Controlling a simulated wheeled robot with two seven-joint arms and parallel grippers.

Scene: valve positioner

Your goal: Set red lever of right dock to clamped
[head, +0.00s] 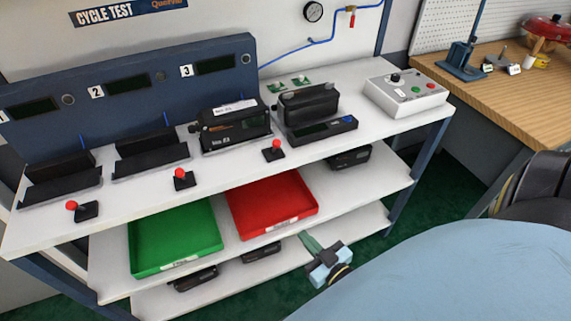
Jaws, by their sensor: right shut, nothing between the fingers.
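The right dock (236,144), under panel number 3, holds a black positioner (234,124) with a white label on top. Its red lever (276,144) stands on a small black base at the bench's front edge, in front of the dock. The knob shows almost straight above its base; I cannot tell whether that is clamped. My right gripper (309,241) is shut and empty, low in front of the shelves, below and right of the lever and well apart from it. My left gripper is not in view.
Two other red levers, left (71,205) and middle (180,174), stand before empty docks. A second black device (308,105) sits right of the right dock, then a grey control box (405,94). Below are a green tray (176,262) and a red tray (295,217).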

